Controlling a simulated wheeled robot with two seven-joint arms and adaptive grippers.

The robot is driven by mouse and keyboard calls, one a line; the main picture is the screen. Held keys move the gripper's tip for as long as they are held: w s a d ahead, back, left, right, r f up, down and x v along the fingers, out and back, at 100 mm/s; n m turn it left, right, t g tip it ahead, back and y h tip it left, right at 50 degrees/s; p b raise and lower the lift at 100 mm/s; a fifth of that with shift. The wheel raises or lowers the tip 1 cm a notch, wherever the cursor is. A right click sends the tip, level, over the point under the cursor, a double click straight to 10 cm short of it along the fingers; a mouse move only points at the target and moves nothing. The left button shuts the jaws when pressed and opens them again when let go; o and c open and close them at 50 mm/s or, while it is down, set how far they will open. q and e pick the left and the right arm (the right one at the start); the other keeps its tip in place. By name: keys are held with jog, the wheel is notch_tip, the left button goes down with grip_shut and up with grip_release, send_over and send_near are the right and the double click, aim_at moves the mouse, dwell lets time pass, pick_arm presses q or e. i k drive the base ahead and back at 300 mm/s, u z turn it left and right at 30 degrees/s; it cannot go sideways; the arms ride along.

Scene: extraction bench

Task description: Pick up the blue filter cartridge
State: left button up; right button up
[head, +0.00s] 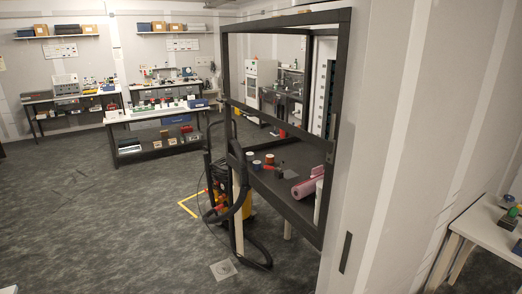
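Neither of my grippers shows in the head view. A dark-framed extraction bench (291,206) stands right of centre, with small items on its dark top. Among them is a small bluish cylinder (250,157) at the left end, which may be the blue filter cartridge; it is too small to be sure. A reddish-brown cylinder (269,159) stands beside it. A pink roll (307,187) lies nearer the front right end.
A pale wall panel (395,150) stands close on the right. White tables with equipment (155,113) stand farther back. The grey floor (90,220) at left is clear.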

aim_at(256, 164)
jog(key=i, duration=1.05)
jog(key=u, duration=0.05)
